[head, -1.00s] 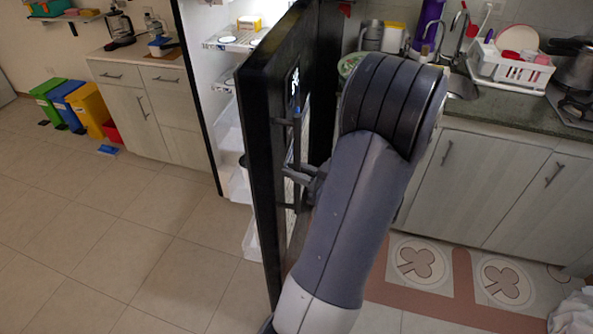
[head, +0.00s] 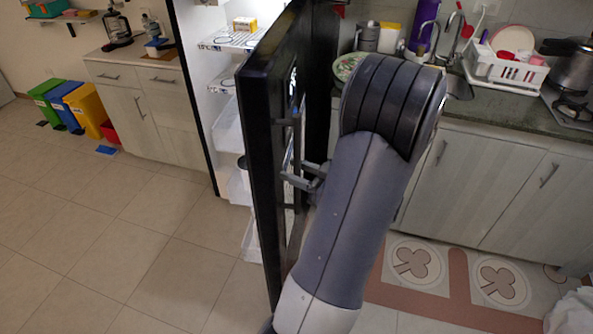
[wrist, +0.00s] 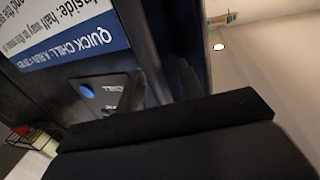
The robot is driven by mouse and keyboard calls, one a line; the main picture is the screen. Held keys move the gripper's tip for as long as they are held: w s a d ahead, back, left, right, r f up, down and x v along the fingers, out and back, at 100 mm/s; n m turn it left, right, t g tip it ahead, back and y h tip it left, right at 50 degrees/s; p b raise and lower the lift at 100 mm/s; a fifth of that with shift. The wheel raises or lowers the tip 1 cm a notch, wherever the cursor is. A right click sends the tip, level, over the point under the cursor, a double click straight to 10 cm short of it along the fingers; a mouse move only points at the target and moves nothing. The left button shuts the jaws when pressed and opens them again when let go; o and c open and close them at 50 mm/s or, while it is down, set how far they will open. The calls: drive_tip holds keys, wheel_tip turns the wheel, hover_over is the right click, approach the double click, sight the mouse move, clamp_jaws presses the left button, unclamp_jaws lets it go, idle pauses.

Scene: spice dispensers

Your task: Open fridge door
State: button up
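The dark fridge door (head: 262,165) stands open, seen nearly edge-on in the head view. The lit white fridge interior (head: 205,75) shows to its left. A dark vertical handle (head: 298,137) is on the door's right-hand face. My gripper (head: 297,176) is at the handle, with its fingers on either side of or against the bar; the exact contact and finger gap are unclear. In the wrist view, a dark shape fills the bottom, and the door face with a blue "Quick Chill" label (wrist: 85,45) is close at upper left.
Tiled floor is clear to the left of the door. Coloured bins (head: 75,105) stand farther left beside a cabinet (head: 150,110). On the right are a counter with a dish rack (head: 510,70), a sink and lower cabinets (head: 480,180). A patterned mat (head: 455,275) lies before them.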

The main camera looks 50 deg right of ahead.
drive_tip(key=shift+s, duration=0.1)
drive_tip(key=s+d+b, duration=0.1)
drive_tip(key=s, duration=0.9)
drive_tip(key=shift+s+d+b, duration=0.25)
drive_tip(key=shift+d+b, duration=0.05)
drive_tip(key=shift+d, duration=0.1)
drive_tip(key=w, duration=0.3)
drive_tip(key=w+a+p, duration=0.1)
drive_tip(key=w, duration=0.3)
drive_tip(key=w+a, duration=0.1)
drive_tip(key=w, duration=0.2)
drive_tip(key=shift+w+p, duration=0.35)
drive_tip(key=shift+w, duration=0.05)
drive_tip(key=shift+w+a, duration=0.15)
drive_tip(key=shift+w, duration=0.15)
drive_tip(key=shift+s, duration=0.1)
